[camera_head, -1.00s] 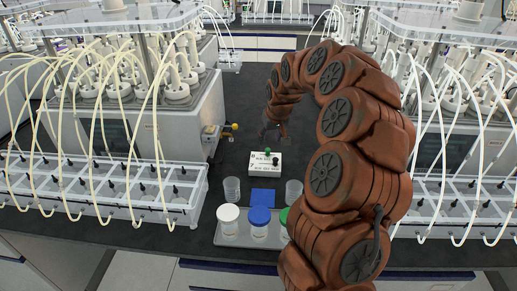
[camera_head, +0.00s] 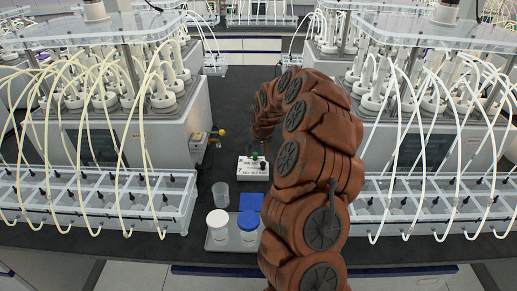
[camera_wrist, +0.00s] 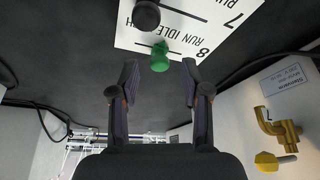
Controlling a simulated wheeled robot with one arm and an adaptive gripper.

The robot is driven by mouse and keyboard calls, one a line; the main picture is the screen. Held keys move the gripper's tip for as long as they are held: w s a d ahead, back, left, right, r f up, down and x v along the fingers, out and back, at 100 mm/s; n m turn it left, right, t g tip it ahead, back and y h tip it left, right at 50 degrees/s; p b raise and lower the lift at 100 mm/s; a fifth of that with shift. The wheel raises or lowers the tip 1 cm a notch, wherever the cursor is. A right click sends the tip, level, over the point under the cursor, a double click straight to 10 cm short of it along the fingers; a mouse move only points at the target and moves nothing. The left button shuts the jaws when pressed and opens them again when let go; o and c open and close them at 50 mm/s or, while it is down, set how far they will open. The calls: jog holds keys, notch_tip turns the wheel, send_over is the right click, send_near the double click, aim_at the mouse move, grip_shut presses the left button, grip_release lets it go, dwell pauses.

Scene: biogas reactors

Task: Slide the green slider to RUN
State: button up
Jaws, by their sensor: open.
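The white slider panel (camera_head: 253,168) lies on the dark bench, with the green slider (camera_head: 255,156) standing at its far edge. In the wrist view, the panel (camera_wrist: 222,28) shows the numbers 7 and 8 and RUN and IDLE lettering. The green slider knob (camera_wrist: 160,57) stands at the slot of row 8; which end it is at I cannot tell. A black knob (camera_wrist: 146,15) belongs to the other slot. My gripper (camera_wrist: 160,72) is open and empty, its fingertips on either side of the green knob's line, without visible contact. In the head view my arm hides most of the gripper.
A yellow-handled brass valve (camera_wrist: 280,137) is on a white housing at the right in the wrist view. Reactor racks with tubes flank the bench.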

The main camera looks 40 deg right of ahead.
jog(key=shift+w+d+f, duration=0.1)
jog(key=shift+w+f, duration=0.05)
jog(key=shift+f, duration=0.3)
grip_shut()
dwell(0.5)
